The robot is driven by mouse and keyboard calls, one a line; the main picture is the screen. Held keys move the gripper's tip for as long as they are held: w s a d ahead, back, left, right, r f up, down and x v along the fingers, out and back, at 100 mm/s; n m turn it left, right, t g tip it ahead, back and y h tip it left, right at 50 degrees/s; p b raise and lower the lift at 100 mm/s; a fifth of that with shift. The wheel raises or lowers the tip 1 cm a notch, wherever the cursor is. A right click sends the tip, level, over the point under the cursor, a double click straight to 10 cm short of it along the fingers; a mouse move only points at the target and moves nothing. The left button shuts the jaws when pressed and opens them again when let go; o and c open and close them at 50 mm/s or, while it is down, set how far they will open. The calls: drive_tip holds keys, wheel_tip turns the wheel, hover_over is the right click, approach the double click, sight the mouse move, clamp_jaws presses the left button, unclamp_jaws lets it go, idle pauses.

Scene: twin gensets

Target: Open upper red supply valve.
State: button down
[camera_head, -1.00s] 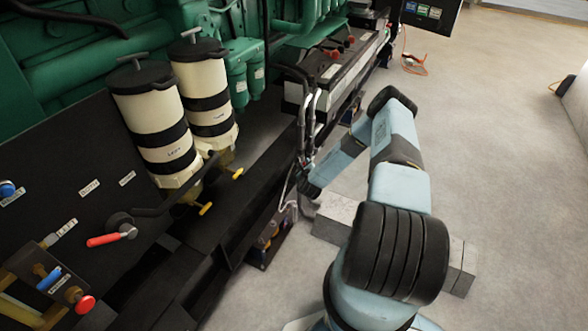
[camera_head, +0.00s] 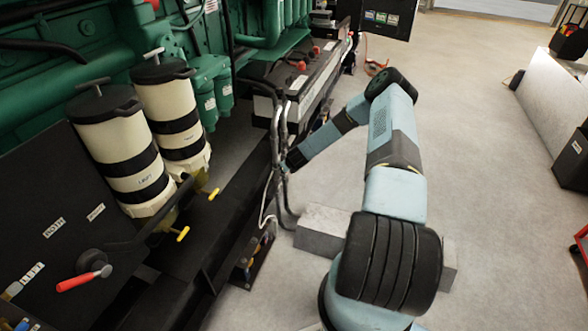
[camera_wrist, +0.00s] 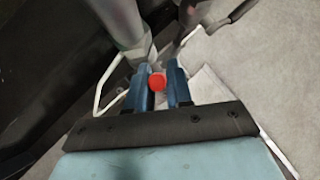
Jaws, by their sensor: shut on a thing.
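In the wrist view, my gripper (camera_wrist: 158,88) has its two blue fingers close on either side of a small round red knob (camera_wrist: 157,82), and it is shut on this knob. Any stem or valve body behind the knob cannot be made out. In the head view, my gripper (camera_head: 288,166) is at the lower end of my forearm, beside the grey pipes; its fingers and the red knob are too small or hidden there. A red lever handle (camera_head: 84,279) shows at the lower left, apart from my gripper.
Grey vertical pipes (camera_head: 279,130) stand beside my gripper. Cream filter canisters (camera_head: 123,160) with yellow handles and the green engine (camera_head: 55,70) are on the left. A concrete block (camera_head: 318,232) lies under my arm. The floor at right is open as far as a white counter (camera_head: 535,110).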

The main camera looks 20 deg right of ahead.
drive_tip(key=shift+w+r+g, duration=0.1)
drive_tip(key=shift+w+g, duration=0.2)
drive_tip(key=shift+g, duration=0.1)
idle(0.3)
drive_tip(key=c, duration=1.1)
unclamp_jaws()
drive_tip(key=shift+d, duration=0.1)
drive_tip(key=v, duration=1.3)
drive_tip(key=shift+s+d, duration=0.3)
drive_tip(key=shift+d, duration=0.1)
drive_tip(key=shift+r, duration=0.15)
